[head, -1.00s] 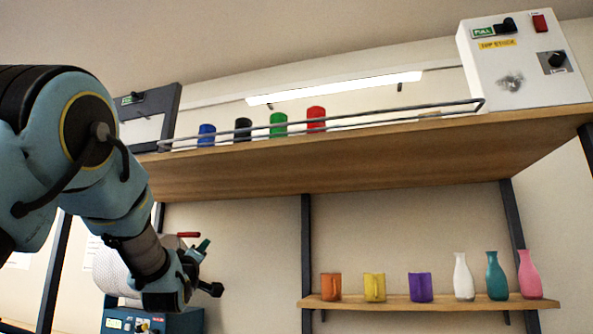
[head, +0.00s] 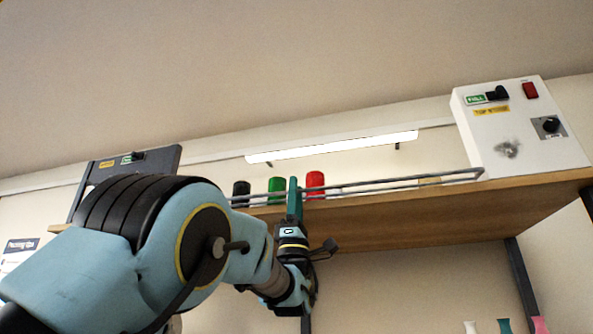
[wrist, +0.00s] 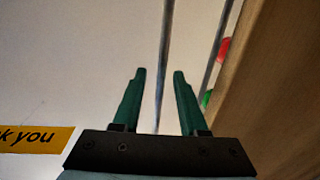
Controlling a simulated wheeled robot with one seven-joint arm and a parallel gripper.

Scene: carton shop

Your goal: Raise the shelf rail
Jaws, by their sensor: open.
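The shelf rail (head: 400,182) is two thin grey bars along the front edge of the high wooden shelf (head: 440,218). My gripper (head: 294,184) is raised at the rail, in front of the green and red cups. In the wrist view my gripper (wrist: 157,73) is open with its two green fingers apart. One bar of the rail (wrist: 166,40) runs lengthwise between the fingers; I cannot tell how deep it sits. The other bar passes to the right of the fingers. My arm hides the rail's left part in the head view.
A black cup (head: 241,188), a green cup (head: 276,186) and a red cup (head: 315,182) stand behind the rail. A white control box (head: 520,130) is at the shelf's right end, a dark-framed panel (head: 95,172) at the left. Vase tops (head: 505,326) show low at right.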

